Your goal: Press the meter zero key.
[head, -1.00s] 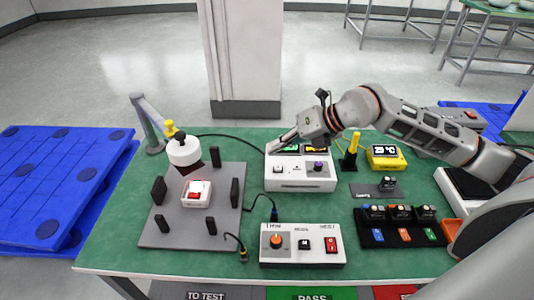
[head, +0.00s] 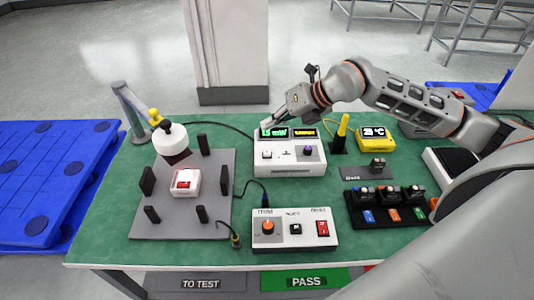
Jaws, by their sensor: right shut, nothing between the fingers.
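The meter (head: 290,170) is a white box near the middle of the green table. Its sloped face has a green display (head: 274,133) that seems to read 1.5 mW and an amber display (head: 305,132). Below them are a square key (head: 267,155), a small middle control and a dark purple knob (head: 308,151). The key labels are too small to read, so I cannot tell which is zero. My right gripper (head: 268,123) is shut and empty, at the meter's upper left edge, above or behind the green display and apart from the square key. My left gripper is not in view.
A white control box (head: 294,243) with an orange knob stands in front. A grey fixture plate (head: 213,215) holds a white and red device (head: 186,183) at left. A yellow thermometer box (head: 375,139) and a black tray (head: 382,220) are right. Cables cross the table.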

